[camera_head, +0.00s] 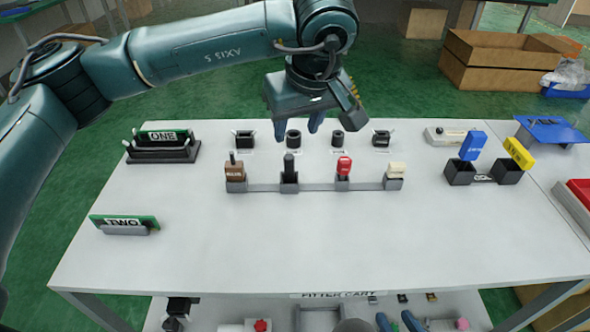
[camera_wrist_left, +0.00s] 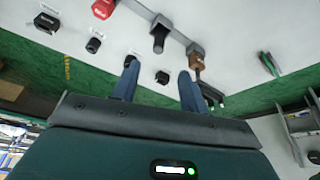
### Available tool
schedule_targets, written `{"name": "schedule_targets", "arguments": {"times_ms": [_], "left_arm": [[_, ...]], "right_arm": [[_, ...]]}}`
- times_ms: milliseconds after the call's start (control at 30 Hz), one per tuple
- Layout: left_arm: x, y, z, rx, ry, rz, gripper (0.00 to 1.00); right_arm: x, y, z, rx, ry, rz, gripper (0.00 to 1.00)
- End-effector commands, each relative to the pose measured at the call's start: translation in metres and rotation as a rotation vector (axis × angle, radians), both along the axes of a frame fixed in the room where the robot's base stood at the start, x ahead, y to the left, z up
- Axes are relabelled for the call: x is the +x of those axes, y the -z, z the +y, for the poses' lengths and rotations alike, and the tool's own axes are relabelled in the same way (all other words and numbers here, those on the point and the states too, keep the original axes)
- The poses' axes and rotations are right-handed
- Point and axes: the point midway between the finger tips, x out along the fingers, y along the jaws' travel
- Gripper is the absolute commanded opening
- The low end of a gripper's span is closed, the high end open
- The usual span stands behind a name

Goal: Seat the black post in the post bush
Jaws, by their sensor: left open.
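The black post (camera_head: 289,164) stands upright in a grey holder on a rail, between a brown piece and a red piece. It also shows in the left wrist view (camera_wrist_left: 160,34). Behind the rail is a row of black bushes; one round bush (camera_head: 294,139) lies behind the post, another round one (camera_head: 338,138) to its right. Their labels are too small to read, so I cannot tell which is the post bush. My left gripper (camera_head: 297,128) is open and empty above the row, its fingers pointing down near the round bush behind the post. My right gripper is not in view.
The brown piece (camera_head: 235,171), red piece (camera_head: 344,166) and cream piece (camera_head: 396,170) share the rail. Green boards ONE (camera_head: 165,135) and TWO (camera_head: 124,222) stand at left. Blue (camera_head: 473,146) and yellow (camera_head: 519,153) levers stand at right. The table's front (camera_head: 310,240) is clear.

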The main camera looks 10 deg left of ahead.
Motion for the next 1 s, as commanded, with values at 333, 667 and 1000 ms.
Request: {"name": "schedule_targets", "arguments": {"times_ms": [333,667,1000], "left_arm": [[0.014,0.042,0.012,0.014,-0.003,-0.006,0.44],[0.026,0.077,0.019,0.012,-0.002,-0.009,0.44],[0.036,0.12,0.023,0.011,-0.004,-0.008,0.44]], "right_arm": [[-0.001,0.002,0.0,0.012,0.004,-0.002,0.36],[-0.001,0.002,0.001,0.011,0.003,0.001,0.36],[0.0,0.003,0.002,0.013,0.001,0.012,0.36]]}}
